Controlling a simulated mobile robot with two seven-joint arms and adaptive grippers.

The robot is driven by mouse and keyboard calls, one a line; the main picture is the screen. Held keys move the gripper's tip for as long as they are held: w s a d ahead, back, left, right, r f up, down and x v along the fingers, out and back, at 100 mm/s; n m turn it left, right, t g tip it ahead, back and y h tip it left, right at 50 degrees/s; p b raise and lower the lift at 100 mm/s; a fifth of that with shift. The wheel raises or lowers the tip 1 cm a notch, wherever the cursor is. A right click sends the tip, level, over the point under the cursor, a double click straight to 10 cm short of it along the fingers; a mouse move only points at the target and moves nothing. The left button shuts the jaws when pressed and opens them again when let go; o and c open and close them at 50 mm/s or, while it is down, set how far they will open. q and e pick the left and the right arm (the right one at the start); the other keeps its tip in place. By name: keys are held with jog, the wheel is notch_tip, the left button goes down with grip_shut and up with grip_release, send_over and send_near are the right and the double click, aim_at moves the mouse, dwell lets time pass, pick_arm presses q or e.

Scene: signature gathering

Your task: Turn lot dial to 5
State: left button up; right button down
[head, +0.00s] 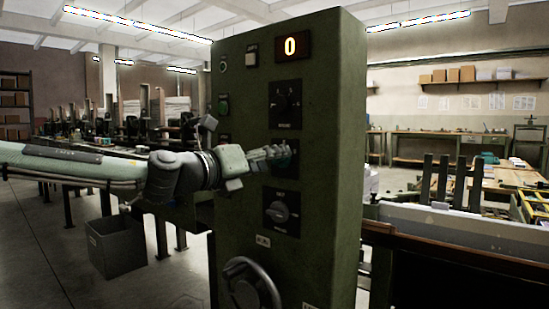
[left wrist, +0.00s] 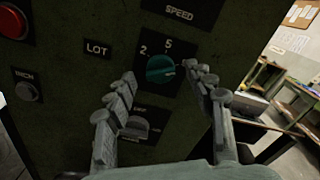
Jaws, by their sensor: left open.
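The lot dial (left wrist: 160,69) is a teal round knob on a black plate, beside a "LOT" label, in the left wrist view. The numbers 2 and 5 show at its upper left and top. Its exact pointer direction is hard to tell. My left gripper (left wrist: 160,76) is open, with one finger on each side of the dial; I cannot tell whether they touch it. In the head view my left gripper (head: 272,154) reaches in from the left at the panel's middle plate and mostly hides the dial. My right gripper is not in view.
The green control cabinet (head: 335,180) also carries a display (head: 290,47) reading 0, a speed dial (head: 285,102) above, a grey dial (head: 280,212) below and a handwheel (head: 250,287). A red button (left wrist: 13,22) is left of the lot dial. A grey bin (head: 116,250) stands at left.

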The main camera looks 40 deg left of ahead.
pick_arm(q)
jog(key=shift+w+d, duration=0.1)
jog(key=shift+w, duration=0.9)
jog(key=c, duration=1.2)
